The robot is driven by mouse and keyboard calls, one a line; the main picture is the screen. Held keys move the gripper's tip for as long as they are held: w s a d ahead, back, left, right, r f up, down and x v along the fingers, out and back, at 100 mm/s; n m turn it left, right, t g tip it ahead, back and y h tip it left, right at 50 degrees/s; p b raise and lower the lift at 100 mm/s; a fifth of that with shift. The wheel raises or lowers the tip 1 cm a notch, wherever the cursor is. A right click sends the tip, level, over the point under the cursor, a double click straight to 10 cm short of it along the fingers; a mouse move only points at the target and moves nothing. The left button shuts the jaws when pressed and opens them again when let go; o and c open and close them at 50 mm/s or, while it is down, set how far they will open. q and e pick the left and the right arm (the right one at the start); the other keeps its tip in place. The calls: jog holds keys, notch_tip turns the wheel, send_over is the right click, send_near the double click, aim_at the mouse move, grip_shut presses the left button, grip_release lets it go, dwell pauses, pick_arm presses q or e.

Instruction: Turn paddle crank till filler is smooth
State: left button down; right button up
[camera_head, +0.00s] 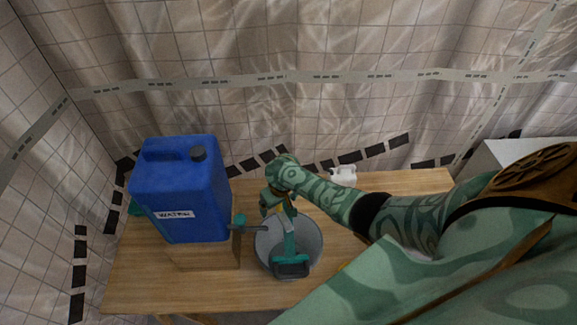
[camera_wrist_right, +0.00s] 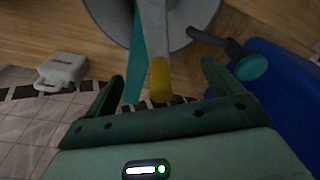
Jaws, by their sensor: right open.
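A grey bucket (camera_head: 262,258) stands on the wooden table, with a teal paddle frame (camera_head: 290,245) rising across it. In the right wrist view the bucket (camera_wrist_right: 205,12) is at the top, and a grey crank part ends in a yellow grip (camera_wrist_right: 160,80). My right gripper (camera_head: 274,207) is over the back of the bucket. In its wrist view the right gripper (camera_wrist_right: 160,88) is open, with the yellow grip showing between its spread fingers; whether they touch it I cannot tell. The filler inside the bucket is not clearly visible. My left gripper is not in view.
A blue water container (camera_head: 185,190) stands on a wooden block (camera_head: 205,256) left of the bucket. A grey spout with a teal knob (camera_head: 238,222) reaches towards the bucket's rim. A small white container (camera_head: 343,176) stands at the table's back. The table (camera_head: 135,285) is clear at front left.

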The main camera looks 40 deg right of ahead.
notch_tip(320, 180, up, 5)
jog(key=p, duration=0.3)
jog(key=shift+f, duration=0.2)
jog(key=shift+r, duration=1.95)
